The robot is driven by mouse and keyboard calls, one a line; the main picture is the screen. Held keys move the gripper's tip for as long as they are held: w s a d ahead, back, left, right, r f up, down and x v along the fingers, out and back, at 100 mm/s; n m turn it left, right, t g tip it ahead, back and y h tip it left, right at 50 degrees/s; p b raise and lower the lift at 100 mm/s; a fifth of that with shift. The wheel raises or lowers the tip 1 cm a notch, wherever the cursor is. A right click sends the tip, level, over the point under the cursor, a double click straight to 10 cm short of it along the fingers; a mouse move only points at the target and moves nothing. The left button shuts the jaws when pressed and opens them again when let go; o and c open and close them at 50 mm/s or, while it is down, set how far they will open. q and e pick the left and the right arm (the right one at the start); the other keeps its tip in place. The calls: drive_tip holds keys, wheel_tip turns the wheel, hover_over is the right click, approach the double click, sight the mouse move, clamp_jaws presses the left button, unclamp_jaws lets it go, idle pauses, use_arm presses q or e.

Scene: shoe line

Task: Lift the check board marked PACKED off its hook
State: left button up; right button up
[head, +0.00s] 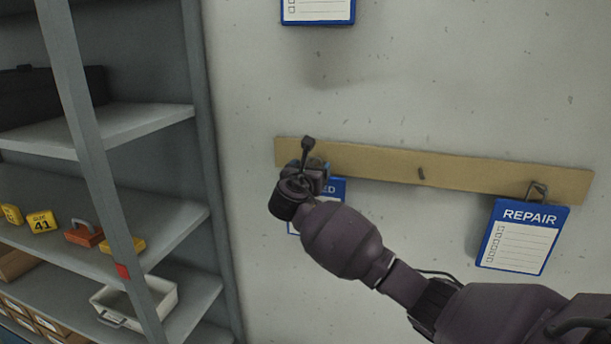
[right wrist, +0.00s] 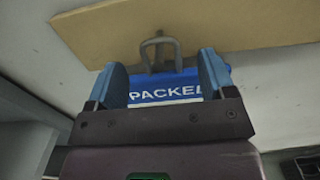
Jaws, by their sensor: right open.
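The check board marked PACKED (right wrist: 165,94) is blue and hangs at a metal loop (right wrist: 160,52) on the wooden rail. In the head view the board (head: 334,189) is mostly hidden behind my right gripper; only "ED" of its label and bits of its edges show. My right gripper (head: 318,172) is at the board's top edge. In the right wrist view its two blue fingers (right wrist: 162,78) stand apart, one toward each end of the label, with the loop between them. I cannot tell whether they touch the board. My left gripper is not in view.
Another blue-edged board (head: 318,11) is above. Metal shelves (head: 165,222) with yellow tags and a white bin (head: 165,297) stand at left.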

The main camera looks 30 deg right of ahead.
drive_tip(key=shift+x, duration=1.3)
drive_tip(key=c, duration=1.1)
drive_tip(key=shift+r+p, duration=0.85)
drive_tip(key=shift+p, duration=0.4)
drive_tip(key=shift+p+v, duration=0.3)
drive_tip(key=shift+v, duration=3.95)
